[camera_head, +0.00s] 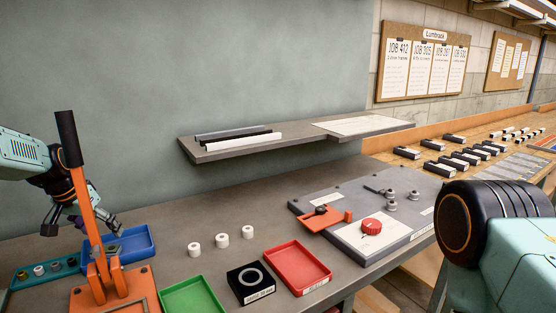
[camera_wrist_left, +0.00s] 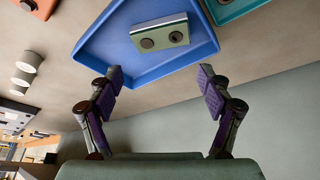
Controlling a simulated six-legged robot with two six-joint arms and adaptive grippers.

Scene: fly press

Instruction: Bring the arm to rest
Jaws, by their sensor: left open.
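My left gripper (camera_head: 82,222) comes in from the left, behind the orange press with its black-gripped lever (camera_head: 84,205). The lever hides part of it. In the left wrist view my left gripper (camera_wrist_left: 160,78) has its two fingers spread wide with nothing between them. Beyond the fingertips is a blue tray (camera_wrist_left: 100,45), which holds a pale green block (camera_wrist_left: 160,37) with two dark round spots. The blue tray also shows in the head view (camera_head: 138,252), close to the gripper. My right gripper is out of view; only part of my right arm shows at the right edge.
Three white cylinders (camera_head: 221,240) stand on the bench. A green tray (camera_head: 190,298), a black block with a ring (camera_head: 250,280) and a red tray (camera_head: 296,268) are in front. A grey fixture plate (camera_head: 405,240) lies to the right. A shelf (camera_head: 225,150) juts out above the bench.

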